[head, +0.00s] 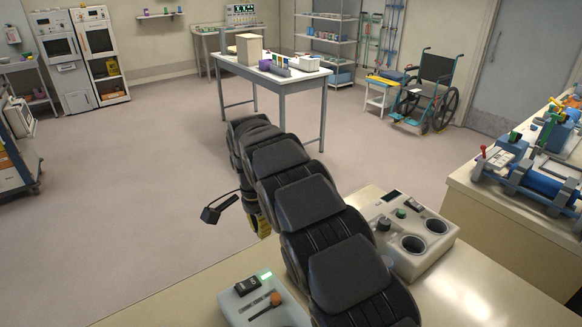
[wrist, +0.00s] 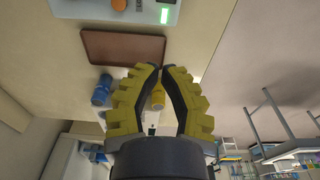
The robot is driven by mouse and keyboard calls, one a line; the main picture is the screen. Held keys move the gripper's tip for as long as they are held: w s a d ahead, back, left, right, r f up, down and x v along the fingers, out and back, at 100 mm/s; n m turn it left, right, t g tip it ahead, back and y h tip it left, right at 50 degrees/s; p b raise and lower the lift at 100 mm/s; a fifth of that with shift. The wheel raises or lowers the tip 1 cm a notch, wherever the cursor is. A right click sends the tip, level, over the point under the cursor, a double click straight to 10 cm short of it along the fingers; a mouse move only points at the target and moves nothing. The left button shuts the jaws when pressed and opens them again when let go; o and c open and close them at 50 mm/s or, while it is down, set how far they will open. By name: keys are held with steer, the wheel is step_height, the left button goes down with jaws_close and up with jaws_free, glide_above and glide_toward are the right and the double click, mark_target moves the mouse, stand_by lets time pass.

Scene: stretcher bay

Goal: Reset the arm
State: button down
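My gripper (wrist: 161,69) has ridged yellow fingers with dark inner pads. In the wrist view its fingertips come together, leaving a narrow gap lower between the pads. A yellow cylinder (wrist: 158,97) shows through this gap; it appears to lie beyond the fingers rather than in their grasp. In the head view my dark arm stretches from the near bench toward the room's middle. Only a yellow and black part of my gripper (head: 261,224) shows there, below the arm; its fingertips are hidden.
The near bench (head: 180,300) carries a grey device with an orange knob (head: 275,298) and a device with two round wells (head: 412,240). The wrist view shows a brown tray (wrist: 122,48) and a blue bottle (wrist: 102,90). A white table (head: 300,82) stands beyond the arm.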

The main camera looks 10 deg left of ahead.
steer(key=s+d+r+n, duration=0.1)
steer(key=s+d+r, duration=0.25)
steer(key=d, duration=0.25)
steer(key=s+d+r+n+g, duration=0.1)
steer(key=s+d+r, duration=0.25)
steer(key=d, duration=0.25)
steer(key=s+d+r+n, duration=0.1)
steer(key=s+d+r, duration=0.1)
steer(key=s+d, duration=0.35)
steer(key=s+d+n, duration=0.3)
steer(key=s, duration=0.8)
steer(key=s+d+n+g, duration=0.1)
steer(key=s+d+n, duration=0.2)
steer(key=s, duration=0.8)
steer(key=shift+d+f+y, duration=0.3)
steer(key=shift+d+f, duration=0.15)
steer(key=shift+d, duration=0.05)
